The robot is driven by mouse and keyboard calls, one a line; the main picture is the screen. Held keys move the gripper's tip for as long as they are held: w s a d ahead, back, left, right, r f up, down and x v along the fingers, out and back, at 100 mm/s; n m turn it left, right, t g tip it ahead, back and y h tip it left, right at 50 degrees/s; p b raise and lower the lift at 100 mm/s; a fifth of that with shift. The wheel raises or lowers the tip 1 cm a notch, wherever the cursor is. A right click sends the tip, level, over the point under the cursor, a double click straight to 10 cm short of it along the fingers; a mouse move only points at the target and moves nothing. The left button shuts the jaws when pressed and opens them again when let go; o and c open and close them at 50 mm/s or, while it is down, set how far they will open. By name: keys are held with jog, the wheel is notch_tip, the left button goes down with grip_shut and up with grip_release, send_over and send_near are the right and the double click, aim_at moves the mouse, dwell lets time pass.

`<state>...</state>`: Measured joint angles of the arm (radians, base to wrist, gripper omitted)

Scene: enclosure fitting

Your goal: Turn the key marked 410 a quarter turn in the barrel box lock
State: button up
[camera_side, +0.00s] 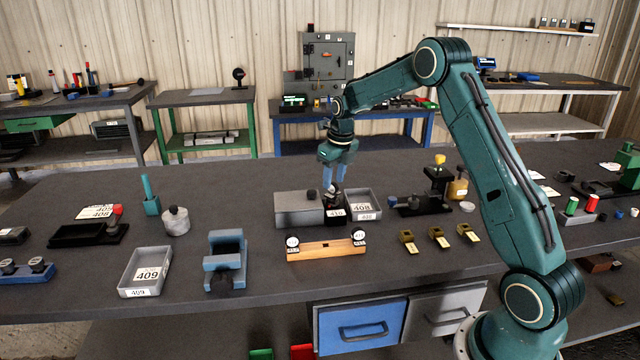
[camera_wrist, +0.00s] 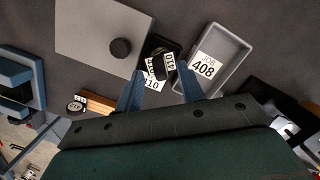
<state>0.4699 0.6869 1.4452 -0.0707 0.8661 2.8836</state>
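The key marked 410 (camera_wrist: 158,66) has a dark round head and a white tag. It stands at the small black lock box, which carries a 410 label (camera_side: 336,213), beside the grey box (camera_side: 297,209). How deep the key sits is hidden. My gripper (camera_side: 334,184) points down just above the key; in the wrist view, its two blue fingers (camera_wrist: 160,70) are apart, one on each side of the key head. I see gaps between fingers and head.
A grey tray labelled 408 (camera_side: 374,203) stands close on the right. The grey box has a black knob (camera_side: 311,194). A wooden rack (camera_side: 327,251) with two tagged pieces lies in front. A blue vise-like block (camera_side: 226,262) stands front left.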

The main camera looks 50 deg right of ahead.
notch_tip(320, 180, up, 11)
jog(key=s, duration=0.1)
jog(key=shift+s+r, duration=0.15)
jog(key=shift+s, duration=0.2)
jog(key=shift+a, duration=0.2)
